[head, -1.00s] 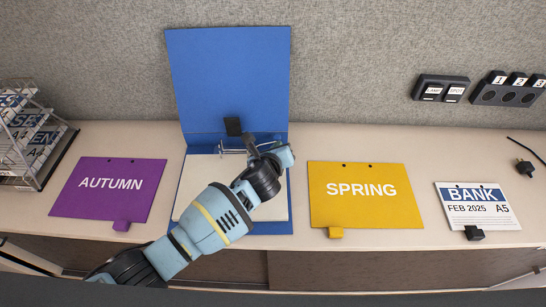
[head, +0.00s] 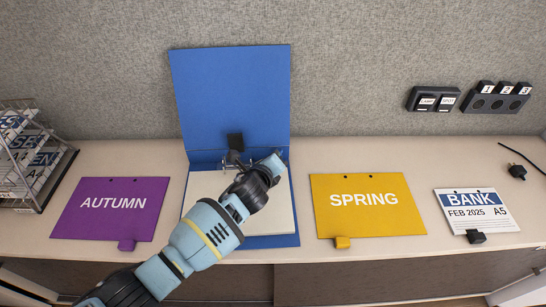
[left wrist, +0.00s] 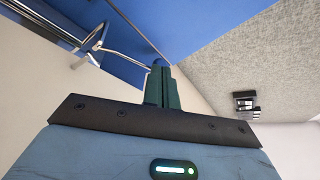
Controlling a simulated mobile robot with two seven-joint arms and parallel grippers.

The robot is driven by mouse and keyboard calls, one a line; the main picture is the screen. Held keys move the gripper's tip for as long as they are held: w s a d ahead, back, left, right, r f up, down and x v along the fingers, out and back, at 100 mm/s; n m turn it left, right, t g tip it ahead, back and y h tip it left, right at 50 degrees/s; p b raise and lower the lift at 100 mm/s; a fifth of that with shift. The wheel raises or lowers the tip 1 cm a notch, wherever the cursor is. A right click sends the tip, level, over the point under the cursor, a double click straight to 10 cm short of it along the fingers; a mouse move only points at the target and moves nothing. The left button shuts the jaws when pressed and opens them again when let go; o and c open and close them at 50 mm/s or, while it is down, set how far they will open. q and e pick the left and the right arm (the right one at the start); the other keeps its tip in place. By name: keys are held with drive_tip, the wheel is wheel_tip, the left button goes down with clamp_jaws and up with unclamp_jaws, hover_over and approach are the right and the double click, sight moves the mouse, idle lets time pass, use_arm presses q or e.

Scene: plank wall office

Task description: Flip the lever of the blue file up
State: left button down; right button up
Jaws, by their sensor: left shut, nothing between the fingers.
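The blue file (head: 230,90) lies open on the desk, its cover raised against the wall and white paper (head: 283,215) on its lower half. A black lever tab (head: 235,142) stands at the hinge, above the metal ring mechanism (head: 226,162). My left arm reaches over the paper; its wrist hides part of the mechanism, and the fingertips are hard to make out in the head view. In the left wrist view my left gripper (left wrist: 159,70) is shut and empty, close beside the bright metal parts (left wrist: 95,42). Contact cannot be told. My right gripper is out of view.
A purple AUTUMN folder (head: 113,215) lies left of the file. A yellow SPRING folder (head: 366,215) and a BANK pad (head: 475,222) lie to the right. A wire rack (head: 35,190) stands far left. Switches (head: 433,101) and sockets (head: 497,98) are on the wall.

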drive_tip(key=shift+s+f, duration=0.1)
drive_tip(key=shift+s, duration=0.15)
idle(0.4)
use_arm(q)
drive_tip(key=shift+r, duration=0.1)
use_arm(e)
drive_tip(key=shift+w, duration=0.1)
use_arm(q)
drive_tip(key=shift+r+p, duration=0.45)
drive_tip(key=shift+r, duration=0.3)
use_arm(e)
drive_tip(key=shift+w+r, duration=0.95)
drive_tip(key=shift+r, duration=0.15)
